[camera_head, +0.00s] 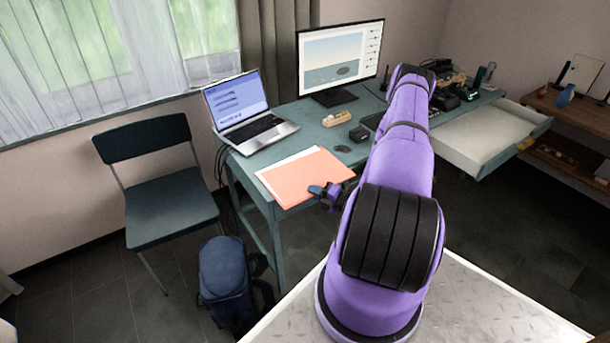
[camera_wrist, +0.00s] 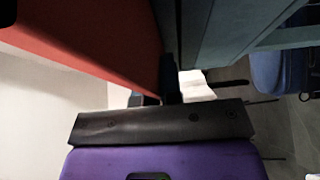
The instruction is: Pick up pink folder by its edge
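The pink folder (camera_head: 300,176) lies flat on the teal desk (camera_head: 345,157), its near right part close to the desk's front edge. White sheets show along its far left edge. My gripper (camera_head: 326,193) is at the folder's near edge. In the wrist view the folder (camera_wrist: 85,35) fills the upper left as a red-orange sheet, and its edge runs down to my dark fingers (camera_wrist: 163,92). The fingers are close together with the folder's edge between them. One finger is partly hidden by the folder.
A laptop (camera_head: 247,118), a monitor (camera_head: 340,60) and small items stand behind the folder. A chair (camera_head: 165,190) and a blue backpack (camera_head: 225,275) are to the left. An open drawer (camera_head: 490,135) juts out at the right.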

